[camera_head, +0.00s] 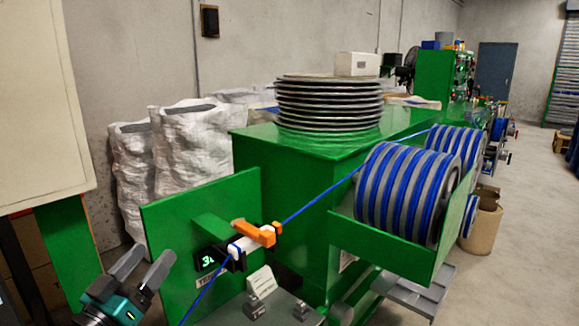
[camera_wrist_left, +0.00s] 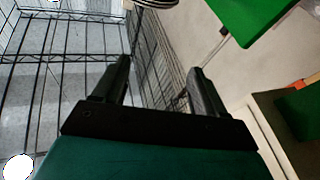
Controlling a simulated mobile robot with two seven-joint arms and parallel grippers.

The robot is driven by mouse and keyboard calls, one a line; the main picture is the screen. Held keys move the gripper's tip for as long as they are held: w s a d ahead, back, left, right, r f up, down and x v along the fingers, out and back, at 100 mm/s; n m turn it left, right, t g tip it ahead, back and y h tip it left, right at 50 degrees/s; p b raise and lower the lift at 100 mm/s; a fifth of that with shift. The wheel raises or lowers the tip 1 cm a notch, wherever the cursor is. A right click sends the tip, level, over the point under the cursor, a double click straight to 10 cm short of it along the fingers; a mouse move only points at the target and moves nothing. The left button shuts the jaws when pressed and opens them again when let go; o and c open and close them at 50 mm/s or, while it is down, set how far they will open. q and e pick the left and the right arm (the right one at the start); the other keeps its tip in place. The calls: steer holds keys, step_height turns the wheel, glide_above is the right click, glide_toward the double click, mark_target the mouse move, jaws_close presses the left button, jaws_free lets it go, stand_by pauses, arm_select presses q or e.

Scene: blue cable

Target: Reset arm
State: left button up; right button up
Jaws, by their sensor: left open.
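My left gripper (camera_head: 143,269) is at the lower left of the head view, with its two grey fingers apart and nothing between them. The left wrist view also shows the open, empty fingers (camera_wrist_left: 162,85). A blue cable (camera_head: 318,196) runs from the ribbed reel (camera_head: 402,190) down through a white and orange guide (camera_head: 257,235) on the green machine and on toward the bottom edge. The gripper is apart from the cable and the guide, to their left. My right gripper is not in view.
The green plate (camera_head: 165,232) stands upright just right of my left gripper. White sacks (camera_head: 185,145) stand behind. A stack of dark discs (camera_head: 328,102) rests on the green machine. A wire rack (camera_wrist_left: 60,70) shows in the wrist view. Bare floor (camera_head: 520,240) lies at the right.

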arm_select(q)
steer(key=s+a+f+m+g+y, duration=0.15)
steer(key=s+f+g, duration=0.25)
steer(key=s+f, duration=0.45)
steer(key=s+f+m+g+y, duration=0.25)
steer(key=s+f, duration=0.25)
steer(key=f, duration=0.6)
steer(key=s+f+m+g+y, duration=0.15)
steer(key=s+f+g, duration=0.25)
steer(key=s+f, duration=0.4)
steer(key=w+d+f+n, duration=0.1)
steer(key=d+n, duration=0.4)
steer(key=d, duration=0.5)
steer(key=shift+f+t+h, duration=0.15)
steer(key=shift+t+h, duration=0.2)
steer(key=shift+h, duration=0.1)
steer(key=shift+w, duration=0.1)
